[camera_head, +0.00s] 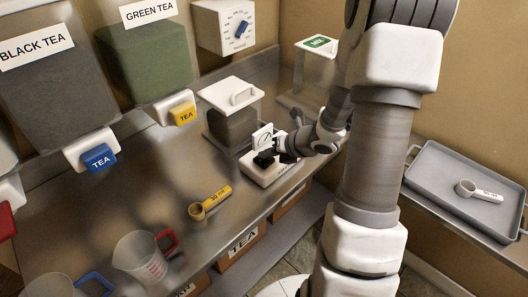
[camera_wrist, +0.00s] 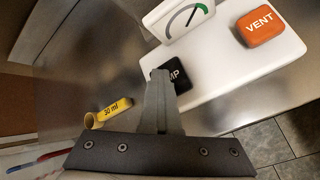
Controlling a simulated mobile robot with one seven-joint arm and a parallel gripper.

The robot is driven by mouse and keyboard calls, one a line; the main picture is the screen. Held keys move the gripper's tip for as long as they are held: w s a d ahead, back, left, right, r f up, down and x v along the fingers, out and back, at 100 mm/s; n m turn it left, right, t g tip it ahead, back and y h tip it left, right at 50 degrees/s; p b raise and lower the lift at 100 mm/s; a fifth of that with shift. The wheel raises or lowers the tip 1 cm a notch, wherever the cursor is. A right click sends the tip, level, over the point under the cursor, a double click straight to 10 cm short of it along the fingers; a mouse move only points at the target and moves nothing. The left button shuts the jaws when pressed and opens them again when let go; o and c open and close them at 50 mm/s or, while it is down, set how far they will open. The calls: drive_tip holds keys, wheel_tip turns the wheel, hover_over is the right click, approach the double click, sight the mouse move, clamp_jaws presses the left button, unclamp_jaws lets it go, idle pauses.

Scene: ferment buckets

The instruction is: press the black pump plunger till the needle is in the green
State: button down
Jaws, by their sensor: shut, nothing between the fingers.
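The black pump plunger (camera_wrist: 178,78) is a square black cap, its label partly hidden by my gripper (camera_wrist: 160,76). My gripper is shut and empty, its tips overlapping the plunger's left side in the wrist view; I cannot tell if they touch it. The gauge (camera_wrist: 188,18) stands behind the plunger on the white base (camera_wrist: 235,75). Its arc is dark on the left and green on the right; the needle is thin and I cannot tell its exact place. In the head view the plunger (camera_head: 263,160) sits below the gauge (camera_head: 262,137), with my gripper (camera_head: 282,146) beside it.
An orange VENT button (camera_wrist: 261,27) is right of the plunger on the same base. A lidded container (camera_head: 234,122) stands just behind the pump unit. A grey tray (camera_head: 437,190) is at the right.

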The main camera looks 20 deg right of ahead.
sight(267, 161)
drive_tip(key=shift+r+p, duration=1.5)
drive_tip(key=shift+r, duration=0.4)
drive_tip(key=shift+r, duration=0.1)
wheel_tip(267, 161, up, 5)
drive_tip(key=p, duration=0.4)
